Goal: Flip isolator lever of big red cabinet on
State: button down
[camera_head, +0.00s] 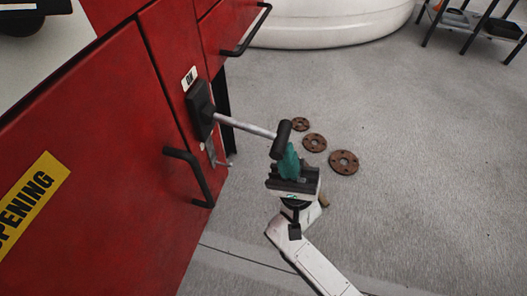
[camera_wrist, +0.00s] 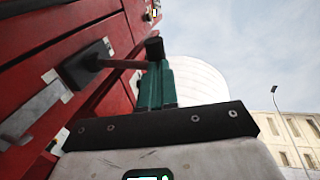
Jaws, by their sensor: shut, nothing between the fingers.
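The big red cabinet (camera_head: 95,130) fills the left of the head view. Its isolator lever has a black base (camera_head: 199,108), a grey rod (camera_head: 245,126) and a black grip (camera_head: 281,140) at the outer end. The rod sticks out from the cabinet face toward the right. My gripper (camera_head: 291,160) points up just below the black grip, with its teal fingers together and nothing between them. In the wrist view the fingers (camera_wrist: 157,85) are shut, with the black grip (camera_wrist: 154,48) just beyond their tips. I cannot tell whether they touch it.
Black door handles stand out below the lever (camera_head: 190,175) and above it (camera_head: 246,32). Rusty flanges (camera_head: 314,142) lie on the grey floor, behind my gripper. A white round tank (camera_head: 325,25) and a dark rack (camera_head: 470,20) stand farther back. The floor at right is clear.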

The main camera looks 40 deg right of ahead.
notch_tip(320, 180, up, 12)
jog(key=g+h+p, duration=0.5)
jog(key=g+p, duration=0.2)
jog(key=p, duration=1.5)
jog(key=shift+s, duration=0.1)
jog(key=shift+r, duration=0.1)
